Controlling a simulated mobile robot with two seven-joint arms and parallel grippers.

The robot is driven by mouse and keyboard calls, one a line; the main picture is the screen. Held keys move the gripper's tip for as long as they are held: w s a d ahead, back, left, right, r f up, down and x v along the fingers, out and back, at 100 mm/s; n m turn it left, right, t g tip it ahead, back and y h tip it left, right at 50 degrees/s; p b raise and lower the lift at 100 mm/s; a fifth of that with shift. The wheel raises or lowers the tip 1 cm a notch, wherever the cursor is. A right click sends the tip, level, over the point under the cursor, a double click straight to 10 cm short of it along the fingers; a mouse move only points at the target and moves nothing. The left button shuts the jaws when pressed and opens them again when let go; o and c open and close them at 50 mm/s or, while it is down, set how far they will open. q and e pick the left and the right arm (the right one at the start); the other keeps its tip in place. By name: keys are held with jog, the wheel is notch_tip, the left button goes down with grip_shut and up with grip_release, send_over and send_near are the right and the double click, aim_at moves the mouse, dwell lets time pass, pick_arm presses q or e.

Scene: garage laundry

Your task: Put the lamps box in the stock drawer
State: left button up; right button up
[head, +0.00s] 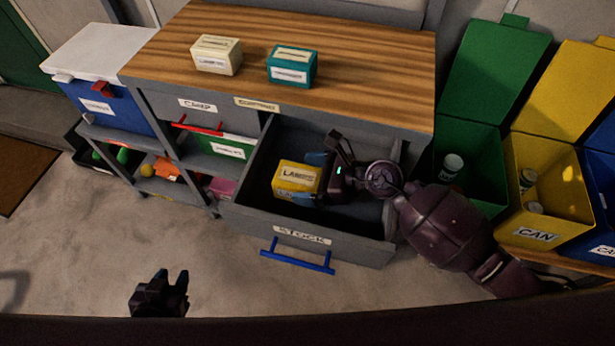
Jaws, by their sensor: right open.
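The yellow lamps box (296,179) sits inside the open stock drawer (250,197), towards its left middle. The drawer is pulled out below the wooden bench top, with a "STOCK" label and a blue handle on its front. My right gripper (314,180) reaches into the drawer from the right; its fingers are open, close around the right end of the box. Whether they touch the box cannot be told. My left gripper (175,294) is low at the left, above the floor and away from the drawer; its fingers look apart and hold nothing visible.
A cream box (216,55) and a teal box (292,66) stand on the wooden bench (360,50). Green (470,150) and yellow (545,185) bins stand open at the right, near my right arm. Shelves and a blue cooler (110,103) are at the left.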

jog(key=v, duration=1)
jog(key=shift+d, duration=0.15)
jog(key=shift+s+d+r, duration=0.25)
jog(key=shift+d+r, duration=0.1)
jog(key=shift+d, duration=0.25)
jog(key=shift+a, duration=0.1)
